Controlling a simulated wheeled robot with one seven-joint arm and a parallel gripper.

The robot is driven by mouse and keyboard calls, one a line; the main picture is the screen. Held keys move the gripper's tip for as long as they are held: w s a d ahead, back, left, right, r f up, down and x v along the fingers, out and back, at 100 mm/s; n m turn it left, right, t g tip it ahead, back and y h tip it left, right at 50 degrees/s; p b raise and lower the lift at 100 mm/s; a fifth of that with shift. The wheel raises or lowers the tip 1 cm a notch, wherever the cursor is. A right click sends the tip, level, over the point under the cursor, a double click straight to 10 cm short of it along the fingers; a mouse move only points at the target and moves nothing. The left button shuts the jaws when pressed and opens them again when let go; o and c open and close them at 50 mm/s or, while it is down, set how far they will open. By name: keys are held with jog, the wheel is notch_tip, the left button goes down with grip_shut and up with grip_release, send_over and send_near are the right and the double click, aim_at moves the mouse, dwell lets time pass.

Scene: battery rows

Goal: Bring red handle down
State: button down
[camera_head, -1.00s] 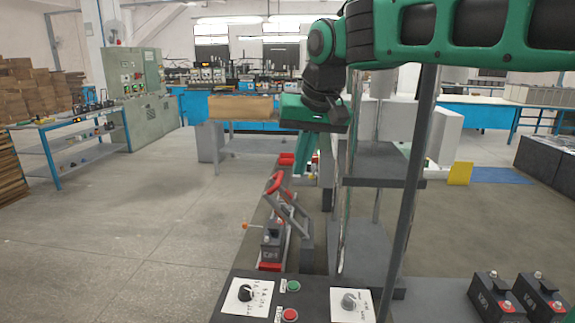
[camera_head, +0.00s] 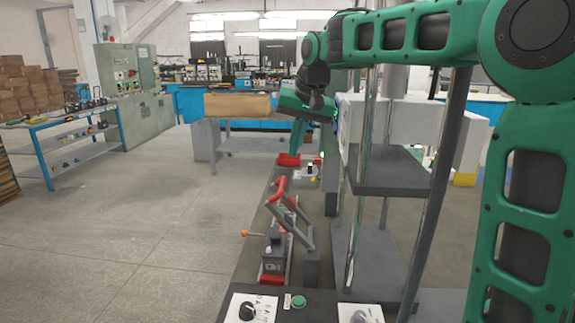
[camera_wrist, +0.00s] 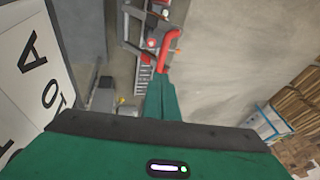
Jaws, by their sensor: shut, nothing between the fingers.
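The red handle (camera_head: 277,188) sits raised on a tilted grey lever frame on the narrow dark bench in the head view. In the wrist view, the red handle (camera_wrist: 169,48) shows just beyond the fingertips. My gripper (camera_head: 294,152) points down, above and behind the handle in the head view, and holds nothing. In the wrist view, my gripper (camera_wrist: 161,76) has its green fingers together, with the tips close to the handle in the picture. Contact cannot be told.
A battery-like grey block with a red base (camera_head: 275,258) stands before the lever, an orange-knobbed rod (camera_head: 246,233) beside it. A control box (camera_head: 300,302) is nearest. A grey shelved press frame (camera_head: 385,172) stands close on the right. The floor at left is clear.

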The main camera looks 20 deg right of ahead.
aim_at(284, 183)
jog(key=d+x, duration=0.1)
jog(key=x, duration=0.8)
jog(key=shift+a+f, duration=0.25)
jog(key=shift+a, duration=0.2)
jog(key=shift+w+a+f, duration=0.2)
jog(key=shift+a+f, duration=0.05)
jog(key=shift+a, duration=0.3)
jog(key=shift+w+a+f, duration=0.2)
jog(key=shift+w+a, duration=0.05)
jog(key=shift+a, duration=0.35)
jog(key=w+a+f+g+h, duration=0.1)
jog(key=w+a+f+h, duration=0.3)
jog(key=a+f, duration=0.7)
jog(key=shift+w+f+n+g, duration=0.3)
jog(key=shift+w+f, duration=0.05)
jog(key=shift+f, duration=0.7)
